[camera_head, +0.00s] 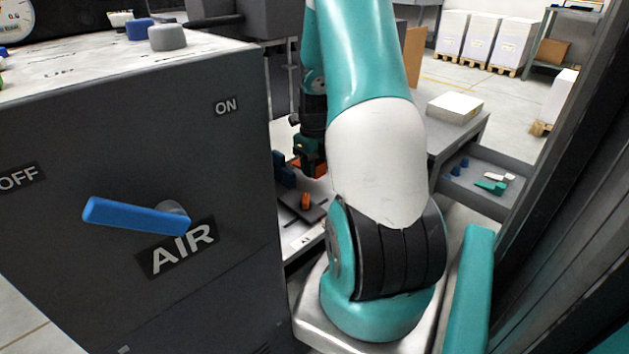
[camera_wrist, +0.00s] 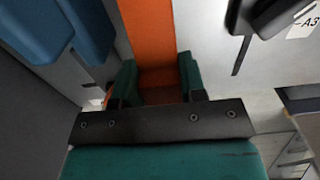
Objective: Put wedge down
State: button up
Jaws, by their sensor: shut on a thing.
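In the wrist view, my gripper (camera_wrist: 158,82) has its two green fingers closed on an orange piece, the wedge (camera_wrist: 147,30). The wedge fills the gap between the fingers and runs up out of the picture. In the head view, my gripper (camera_head: 309,152) is beyond the dark cabinet, partly hidden by my arm, with some orange of the wedge (camera_head: 320,167) at its tip. Whether the wedge touches anything below cannot be told.
A smaller orange part (camera_head: 305,202) sits on a dark plate below my gripper. Blue parts (camera_wrist: 88,28) stand close on the left in the wrist view. The dark AIR cabinet (camera_head: 130,120) with a blue lever (camera_head: 135,216) is at left. A tray (camera_head: 470,194) holds small blue and green pieces.

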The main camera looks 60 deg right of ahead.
aim_at(314, 185)
jog(key=shift+f+b, duration=0.6)
jog(key=shift+f, duration=1.2)
jog(key=shift+f, duration=0.2)
jog(key=o, duration=0.7)
jog(key=shift+c, duration=0.2)
jog(key=shift+r, duration=0.1)
notch_tip(314, 185, up, 12)
jog(key=p, duration=0.5)
jog(key=shift+r, duration=0.1)
jog(key=shift+s, duration=0.15)
